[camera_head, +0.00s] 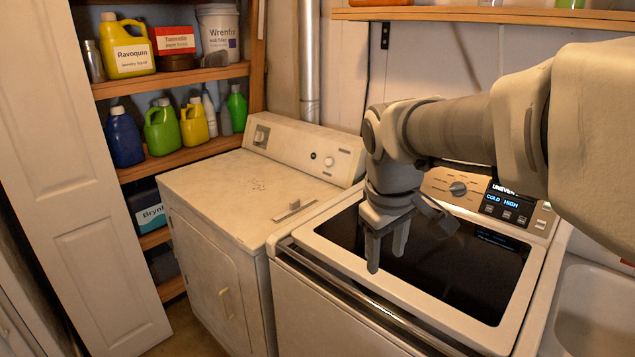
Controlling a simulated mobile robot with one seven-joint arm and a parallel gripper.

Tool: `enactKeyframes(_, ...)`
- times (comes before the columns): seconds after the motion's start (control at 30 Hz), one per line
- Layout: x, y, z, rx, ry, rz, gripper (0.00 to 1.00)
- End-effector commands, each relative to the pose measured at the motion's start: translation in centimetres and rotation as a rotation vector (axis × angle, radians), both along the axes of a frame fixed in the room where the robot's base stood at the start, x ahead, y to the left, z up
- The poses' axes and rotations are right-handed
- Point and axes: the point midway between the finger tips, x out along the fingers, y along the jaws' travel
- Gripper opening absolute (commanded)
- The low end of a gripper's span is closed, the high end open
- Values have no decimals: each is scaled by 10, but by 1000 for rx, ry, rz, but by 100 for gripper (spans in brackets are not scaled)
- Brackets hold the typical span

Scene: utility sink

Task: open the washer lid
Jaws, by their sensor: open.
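The washer (345,326) stands at the front right, with a control panel (490,196) at its back showing a lit display. Its lid (468,333) is shut, a dark glass panel in a pale frame. A metal strip (345,290) runs along the front edge of the washer top. My gripper (385,262) is open and empty, with its fingers pointing down. It appears in front of the left part of the lid's glass; I cannot tell whether the fingertips touch it. My arm hides part of the lid's back and the control panel.
A white dryer (225,183) stands close to the washer's left side. A sink basin (596,312) is at the right. Shelves (185,152) with bottles and boxes fill the back left, beside a white door (75,190). A wall shelf (455,13) hangs above.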

Motion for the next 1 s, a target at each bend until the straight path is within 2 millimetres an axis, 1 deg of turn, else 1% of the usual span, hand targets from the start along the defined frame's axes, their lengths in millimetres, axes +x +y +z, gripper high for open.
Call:
enactKeyframes(0.03,14,2,-7,-14,26,35,53)
enactKeyframes(0.1,30,5,-13,-33,53,85,53)
enactKeyframes(0.2,50,9,-23,-54,90,148,53)
enactKeyframes(0.3,65,11,-32,-69,116,196,53)
enactKeyframes(0.4,75,13,-38,-77,135,228,53)
enactKeyframes(0.57,81,14,-46,-85,147,251,53)
enactKeyframes(0.67,83,13,-56,-85,150,252,53)
enactKeyframes(0.77,85,10,-74,-84,151,251,53)
enactKeyframes(1.0,92,3,-126,-84,151,249,53)
